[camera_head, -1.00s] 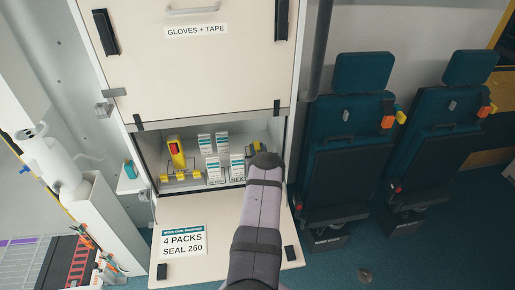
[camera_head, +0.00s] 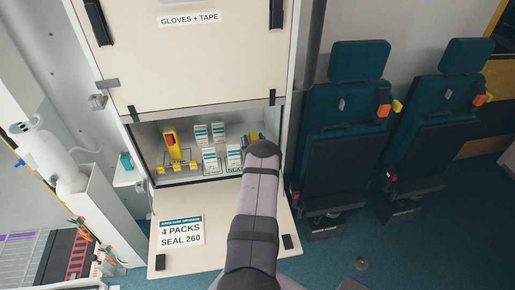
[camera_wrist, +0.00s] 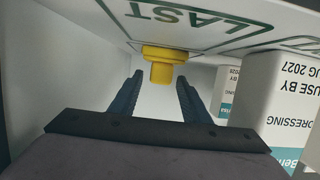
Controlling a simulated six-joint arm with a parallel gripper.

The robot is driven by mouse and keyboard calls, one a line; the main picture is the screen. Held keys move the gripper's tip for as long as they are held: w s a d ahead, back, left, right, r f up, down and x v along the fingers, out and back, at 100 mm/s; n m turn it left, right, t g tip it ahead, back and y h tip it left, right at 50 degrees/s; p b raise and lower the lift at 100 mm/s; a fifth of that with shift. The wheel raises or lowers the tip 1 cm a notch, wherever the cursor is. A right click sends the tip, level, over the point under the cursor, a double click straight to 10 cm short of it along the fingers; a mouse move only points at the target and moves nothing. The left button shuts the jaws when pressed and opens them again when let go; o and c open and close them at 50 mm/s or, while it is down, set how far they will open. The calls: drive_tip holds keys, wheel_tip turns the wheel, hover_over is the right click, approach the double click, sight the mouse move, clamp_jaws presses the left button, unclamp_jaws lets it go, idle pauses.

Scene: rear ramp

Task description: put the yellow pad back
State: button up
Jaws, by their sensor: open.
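In the wrist view, which is upside down, a yellow piece (camera_wrist: 161,62) with a wide flange and a narrower stub lies straight ahead, against the white surface marked LAST (camera_wrist: 190,18). I cannot tell whether it is the yellow pad. My gripper (camera_wrist: 159,76) is open, its dark fingers pointing at the yellow piece with no visible grip on it. In the head view my gripper is hidden behind my arm in the open compartment (camera_head: 190,181). Part of a yellow thing (camera_head: 254,136) shows just beside my arm there.
White dressing packs (camera_head: 210,160) stand left of my arm; they are close on the right in the wrist view (camera_wrist: 280,95). A yellow device with a red panel (camera_head: 172,145) and yellow clips (camera_head: 176,166) are further left. The lowered door (camera_head: 212,258) lies in front.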

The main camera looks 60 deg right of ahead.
drive_tip(key=shift+b+v, duration=0.6)
drive_tip(key=shift+v, duration=5.15)
drive_tip(key=shift+r, duration=0.1)
